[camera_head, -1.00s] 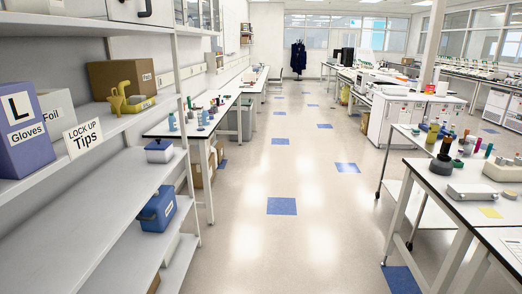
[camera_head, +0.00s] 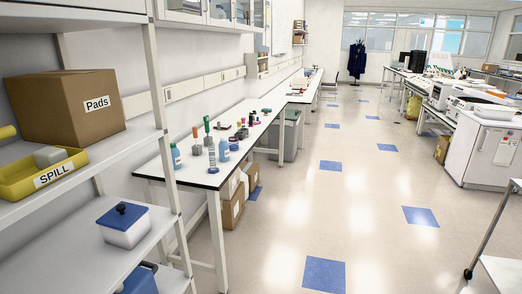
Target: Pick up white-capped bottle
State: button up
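Two small light-blue bottles stand upright on the white bench (camera_head: 200,178) along the left wall. One blue bottle (camera_head: 176,157) is near the bench's front left corner. The other blue bottle (camera_head: 224,150) is a little farther right and back. Both are too small for me to be sure of their cap colours. My gripper is not in view, and no part of my arm shows.
Beside the bottles stand several coloured-handled tools (camera_head: 207,130). A shelf rack at left holds a Pads box (camera_head: 67,105), a yellow SPILL tray (camera_head: 50,178) and a blue-lidded white container (camera_head: 124,226). Cardboard boxes (camera_head: 232,208) sit under the bench. The aisle floor (camera_head: 290,220) is clear.

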aim_at(223, 146)
jog(key=i+l+u, duration=0.1)
jog(key=i+u, duration=0.2)
jog(key=i, duration=1.25)
jog(key=i+u, duration=0.4)
jog(key=i+l+u, duration=0.15)
jog(key=u, duration=0.2)
jog(key=i+l+u, duration=0.5)
jog(key=i+u, duration=0.25)
jog(key=i+l+u, duration=0.15)
jog(key=u, duration=0.2)
jog(key=i+l+u, duration=0.3)
jog(key=k+j, duration=0.05)
jog(key=j, duration=0.05)
